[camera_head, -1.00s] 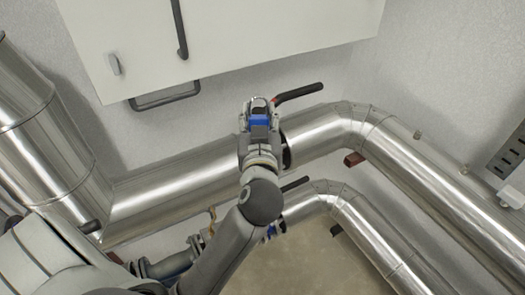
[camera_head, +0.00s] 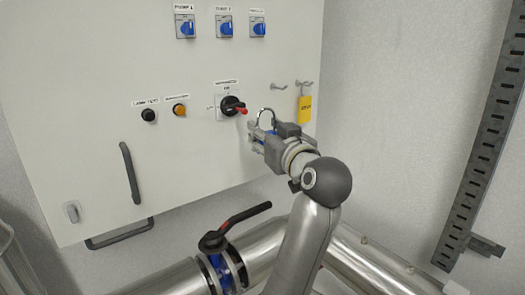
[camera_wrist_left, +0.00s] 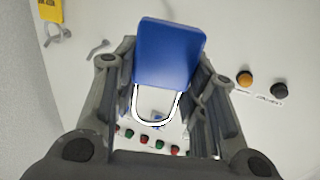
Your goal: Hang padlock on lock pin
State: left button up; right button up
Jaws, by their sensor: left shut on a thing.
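My left gripper (camera_head: 258,138) is shut on a padlock in front of the cabinet door. The padlock's blue body (camera_wrist_left: 170,52) sits between the fingers, and its silver U-shaped shackle (camera_wrist_left: 157,107) shows in the left wrist view. In the head view the shackle (camera_head: 265,115) points up, and the body is mostly hidden by the fingers. A black rotary switch (camera_head: 231,104) with a red part (camera_head: 241,110) is up and left of the shackle, apart from it. I cannot tell which part is the lock pin. My right gripper is not in view.
Two metal hooks are at the door's right side: one bare (camera_head: 279,86), one (camera_head: 304,83) holding a yellow tag (camera_head: 305,109). A door handle (camera_head: 130,172), a valve lever (camera_head: 245,218) and a pipe (camera_head: 262,245) are lower. A slotted rail (camera_head: 480,140) stands right.

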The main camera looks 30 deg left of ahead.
pick_arm(q)
jog(key=w+a+f, duration=0.1)
jog(key=w+a, duration=0.2)
jog(key=a, duration=0.6)
jog(key=shift+w+f, duration=0.15)
jog(key=shift+w, duration=0.2)
dwell(0.7)
jog(key=shift+a, duration=0.1)
dwell(0.5)
jog(key=o, duration=1.1)
jog(key=shift+o, duration=0.2)
